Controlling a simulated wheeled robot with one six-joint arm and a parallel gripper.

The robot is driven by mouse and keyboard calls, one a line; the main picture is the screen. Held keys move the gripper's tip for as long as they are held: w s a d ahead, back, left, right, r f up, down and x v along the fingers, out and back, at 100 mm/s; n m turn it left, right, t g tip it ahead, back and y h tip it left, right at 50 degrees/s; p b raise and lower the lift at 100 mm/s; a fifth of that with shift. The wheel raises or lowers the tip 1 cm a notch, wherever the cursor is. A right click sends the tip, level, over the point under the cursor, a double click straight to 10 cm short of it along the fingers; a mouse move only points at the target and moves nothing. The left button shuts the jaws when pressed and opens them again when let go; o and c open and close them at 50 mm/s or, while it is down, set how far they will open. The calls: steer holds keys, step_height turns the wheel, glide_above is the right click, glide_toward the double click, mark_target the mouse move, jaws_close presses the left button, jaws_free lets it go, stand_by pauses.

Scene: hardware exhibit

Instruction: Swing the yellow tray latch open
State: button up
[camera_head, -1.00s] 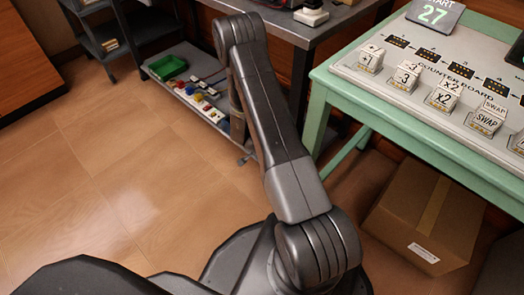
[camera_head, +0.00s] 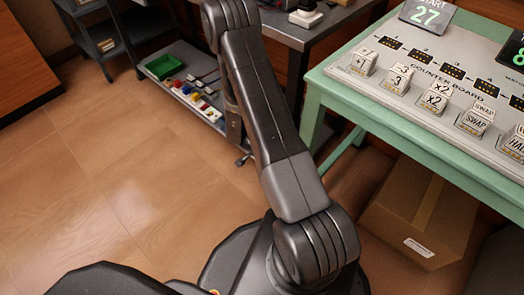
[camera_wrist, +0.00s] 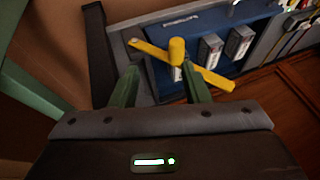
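In the wrist view a yellow latch (camera_wrist: 213,80) lies as a slanted bar across the front of a tray (camera_wrist: 220,22) with a blue inside. A rounded yellow knob (camera_wrist: 177,50) stands up near the bar's middle. My gripper (camera_wrist: 157,72) is open, with its two green fingers apart and nothing between them. The knob appears just beyond the right fingertip; I cannot tell whether they touch. My gripper and the latch do not show in the head view.
Small pale boxes (camera_wrist: 240,40) sit in the tray. In the head view a green table (camera_head: 318,85) with a counter board (camera_head: 430,68) stands at right, a cardboard box (camera_head: 425,210) beneath it. A low shelf (camera_head: 215,118) with a green bin (camera_head: 165,67) stands behind. Floor at left is clear.

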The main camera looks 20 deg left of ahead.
steer(key=a+p+v, duration=0.1)
steer(key=v, duration=0.5)
steer(key=shift+d+r, duration=0.4)
steer(key=shift+d, duration=0.1)
steer(key=shift+f, duration=0.1)
steer(key=b+x, duration=0.2)
steer(key=x, duration=0.7)
steer(key=shift+a, duration=0.15)
